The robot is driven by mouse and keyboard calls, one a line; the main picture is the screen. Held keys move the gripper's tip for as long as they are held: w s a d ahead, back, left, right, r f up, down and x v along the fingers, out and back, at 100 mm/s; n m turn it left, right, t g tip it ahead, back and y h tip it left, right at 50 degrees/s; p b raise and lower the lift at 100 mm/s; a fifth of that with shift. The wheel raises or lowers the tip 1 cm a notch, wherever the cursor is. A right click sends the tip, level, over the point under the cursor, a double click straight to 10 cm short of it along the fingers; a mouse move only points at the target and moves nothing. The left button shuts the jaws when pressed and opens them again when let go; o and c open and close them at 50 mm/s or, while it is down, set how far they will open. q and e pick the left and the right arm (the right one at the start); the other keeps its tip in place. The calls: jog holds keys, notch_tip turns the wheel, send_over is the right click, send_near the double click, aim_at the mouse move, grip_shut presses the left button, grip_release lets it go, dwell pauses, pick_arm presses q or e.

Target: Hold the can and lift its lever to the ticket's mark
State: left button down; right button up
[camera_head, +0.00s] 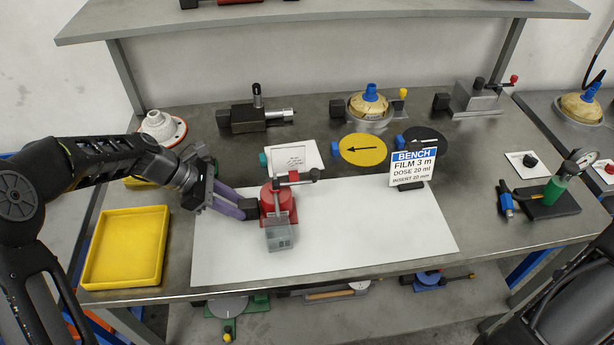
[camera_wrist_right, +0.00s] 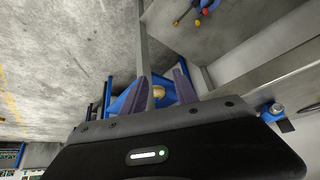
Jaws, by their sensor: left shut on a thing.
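A red can (camera_head: 277,203) stands on the white sheet (camera_head: 350,235) at the bench's front left. A dark lever (camera_head: 300,177) with a black knob lies across its top, pointing right and looking about level. A grey translucent block-shaped vessel (camera_head: 279,238) sits at the can's front. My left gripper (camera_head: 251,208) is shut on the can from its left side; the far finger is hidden. The ticket (camera_head: 412,168) stands behind the sheet and reads BENCH, FILM 3 m, DOSE 20 ml, INSERT 20 mm. My right gripper (camera_wrist_right: 163,76) is open and empty, away from the can.
A yellow tray (camera_head: 127,246) lies at the left. Yellow (camera_head: 363,149) and black (camera_head: 426,142) arrow discs, a framed card (camera_head: 292,157) and several devices line the back. A green syringe stand (camera_head: 549,202) is at the right. The sheet's right half is clear.

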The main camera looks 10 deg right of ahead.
jog(key=w+r+t, duration=0.1)
jog(key=w+r, duration=0.2)
jog(key=r, duration=0.1)
jog(key=w+d+r+n+t, duration=0.1)
jog(key=w+r, duration=0.2)
jog(key=r, duration=0.1)
jog(key=w+d+r+n+t+h, duration=0.1)
jog(key=w+r, duration=0.1)
jog(key=r, duration=0.2)
jog(key=shift+w, duration=0.4)
jog(key=w+a+r+n+t+y, duration=0.2)
jog(key=w+a+r+n, duration=0.1)
jog(key=w+a+r, duration=0.3)
jog(key=w+a+r+n+t+y, duration=0.1)
jog(key=w+a+r+n+t, duration=0.2)
jog(key=w+r, duration=0.4)
jog(key=w+a+n+g+y, duration=0.2)
jog(key=w+a+n+y, duration=0.4)
jog(key=a, duration=0.6)
jog(key=a+n+g+h, duration=0.1)
jog(key=a+n+g, duration=0.7)
jog(key=a, duration=2.7)
jog(key=shift+s+a+f+n+g, duration=0.3)
jog(key=shift+s+a+f+g, duration=0.1)
jog(key=shift+g, duration=0.8)
jog(key=shift+f, duration=0.1)
